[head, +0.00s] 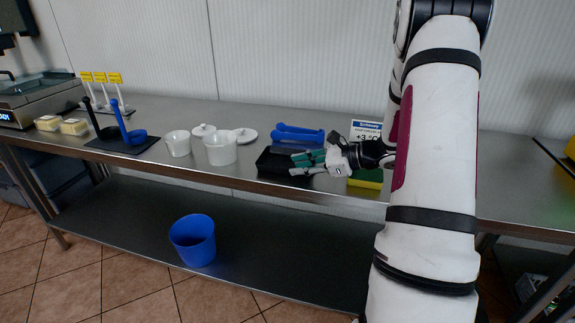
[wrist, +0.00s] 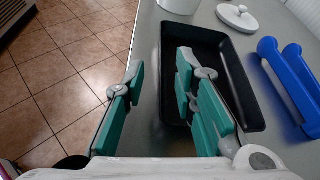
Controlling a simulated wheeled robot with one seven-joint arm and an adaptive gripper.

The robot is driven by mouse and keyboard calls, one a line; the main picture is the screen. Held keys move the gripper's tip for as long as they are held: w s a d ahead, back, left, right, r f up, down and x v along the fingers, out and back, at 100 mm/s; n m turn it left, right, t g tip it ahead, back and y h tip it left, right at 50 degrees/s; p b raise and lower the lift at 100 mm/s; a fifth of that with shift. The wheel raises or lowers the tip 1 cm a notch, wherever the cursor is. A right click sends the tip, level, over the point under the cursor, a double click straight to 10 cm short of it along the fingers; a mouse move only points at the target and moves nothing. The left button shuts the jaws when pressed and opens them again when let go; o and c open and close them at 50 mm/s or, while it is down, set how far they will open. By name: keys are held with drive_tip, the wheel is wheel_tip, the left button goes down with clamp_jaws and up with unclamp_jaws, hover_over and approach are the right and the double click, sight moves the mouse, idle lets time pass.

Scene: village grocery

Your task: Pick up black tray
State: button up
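The black tray (head: 268,163) is a shallow rectangular tray on the steel counter near its front edge, partly hidden by my gripper in the head view. In the wrist view the tray (wrist: 238,88) lies right of centre and looks empty. My gripper (head: 303,160) has green finger pads and is at the tray's right end. In the wrist view my gripper (wrist: 160,68) is open, with a gap between its fingers. The right finger is over the tray's inside and the left finger is outside its long near wall. I cannot tell whether either finger touches the tray.
A blue double-handled item (head: 298,134) lies behind the tray. White pots (head: 220,148) and lids (head: 245,135) stand to its left. A yellow-green block (head: 366,178) and a price sign (head: 366,130) are close to the right. A blue bucket (head: 193,240) sits on the lower shelf.

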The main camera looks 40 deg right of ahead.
drive_tip(key=x, duration=0.5)
clamp_jaws()
